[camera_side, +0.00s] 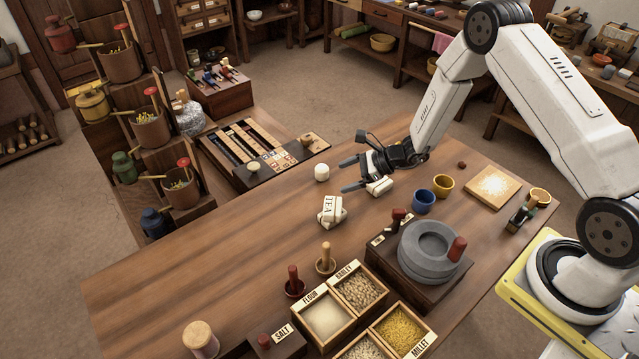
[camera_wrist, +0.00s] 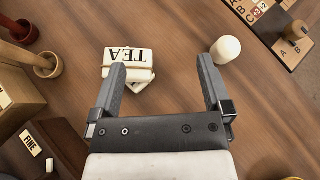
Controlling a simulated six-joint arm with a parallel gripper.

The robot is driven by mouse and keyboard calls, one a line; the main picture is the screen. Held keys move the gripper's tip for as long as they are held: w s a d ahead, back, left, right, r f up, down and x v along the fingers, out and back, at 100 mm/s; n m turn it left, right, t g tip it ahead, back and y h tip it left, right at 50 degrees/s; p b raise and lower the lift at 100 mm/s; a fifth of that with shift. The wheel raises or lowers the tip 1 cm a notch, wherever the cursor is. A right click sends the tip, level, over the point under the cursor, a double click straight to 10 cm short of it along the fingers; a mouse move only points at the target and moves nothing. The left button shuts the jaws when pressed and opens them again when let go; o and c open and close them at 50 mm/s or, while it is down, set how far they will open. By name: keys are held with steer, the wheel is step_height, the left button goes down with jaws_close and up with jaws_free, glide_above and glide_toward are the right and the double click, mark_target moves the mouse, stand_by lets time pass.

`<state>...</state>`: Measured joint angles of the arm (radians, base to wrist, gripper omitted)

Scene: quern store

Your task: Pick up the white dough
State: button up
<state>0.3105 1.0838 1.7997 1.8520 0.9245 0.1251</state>
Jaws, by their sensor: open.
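The white dough (camera_side: 321,172) is a small pale rounded lump on the wooden table, left of my gripper in the side view. In the wrist view the dough (camera_wrist: 226,50) lies at the upper right, just beyond the tip of the right finger. My gripper (camera_side: 350,173) is open and empty, with its fingers pointing toward the left of the side view. In the wrist view my gripper (camera_wrist: 160,70) shows its two dark fingers spread wide. Whether the right finger touches the dough cannot be told.
A white TEA packet (camera_side: 331,210) lies near the dough; in the wrist view it sits by the left finger (camera_wrist: 128,62). A lettered board (camera_side: 262,150) is at the back left.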

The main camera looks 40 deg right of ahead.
mark_target(321, 172)
steer(key=w+d+f+m+t+h, duration=0.1)
steer(key=d+f+m, duration=0.1)
steer(key=w+d+f+m+t+h, duration=0.1)
steer(key=d+m+t, duration=0.1)
steer(key=w+d+f+m+t, duration=0.1)
steer(key=d+f+m, duration=0.1)
steer(key=d, duration=0.1)
steer(key=shift+w+f+h, duration=0.15)
steer(key=shift+f+h, duration=0.2)
steer(key=shift+h, duration=0.05)
steer(key=shift+w, duration=0.1)
steer(key=shift+x, duration=3.35)
steer(key=shift+w+a, duration=0.1)
steer(key=shift+x, duration=2.45)
steer(key=shift+r, duration=0.15)
steer(key=shift+w, duration=0.1)
jaws_close()
